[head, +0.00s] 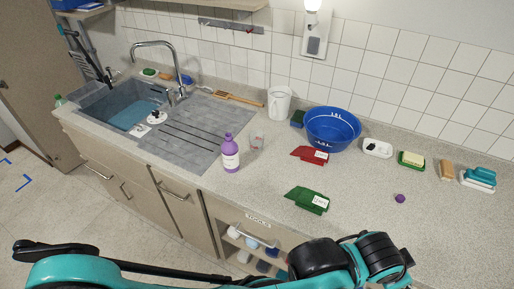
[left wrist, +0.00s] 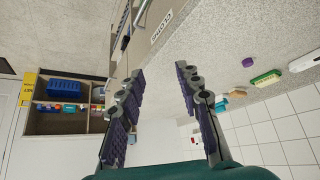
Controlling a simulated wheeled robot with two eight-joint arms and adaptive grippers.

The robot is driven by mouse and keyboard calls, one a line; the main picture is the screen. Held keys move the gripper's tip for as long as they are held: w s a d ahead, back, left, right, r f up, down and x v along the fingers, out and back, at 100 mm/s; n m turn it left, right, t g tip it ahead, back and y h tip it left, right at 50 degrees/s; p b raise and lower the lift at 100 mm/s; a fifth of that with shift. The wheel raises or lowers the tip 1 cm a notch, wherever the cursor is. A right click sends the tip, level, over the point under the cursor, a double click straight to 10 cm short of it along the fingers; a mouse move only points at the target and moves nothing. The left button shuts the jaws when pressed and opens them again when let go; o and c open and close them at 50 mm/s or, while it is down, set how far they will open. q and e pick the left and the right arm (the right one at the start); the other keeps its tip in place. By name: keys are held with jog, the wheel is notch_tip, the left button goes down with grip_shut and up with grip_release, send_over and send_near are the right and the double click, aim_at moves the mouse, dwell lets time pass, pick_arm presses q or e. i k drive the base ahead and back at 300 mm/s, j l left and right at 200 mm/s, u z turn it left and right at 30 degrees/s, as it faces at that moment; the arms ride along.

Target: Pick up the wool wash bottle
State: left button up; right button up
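A purple bottle (head: 231,155), which looks like the wool wash bottle, stands upright on the counter just right of the grey drainboard. Its label is too small to read. It does not show in the left wrist view. My left gripper (left wrist: 159,72) is open, with its two fingers apart and nothing between them. The left gripper is not visible in the head view, where a teal and black arm crosses the bottom edge. My right gripper is not seen in either view.
A red cloth (head: 307,155) and a green cloth (head: 304,199) lie further right. A blue basin (head: 333,132), a white jug (head: 279,103) and a sink (head: 122,105) are behind. The front counter is mostly clear.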

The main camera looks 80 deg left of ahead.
aim_at(230, 149)
jog(key=u, duration=2.9)
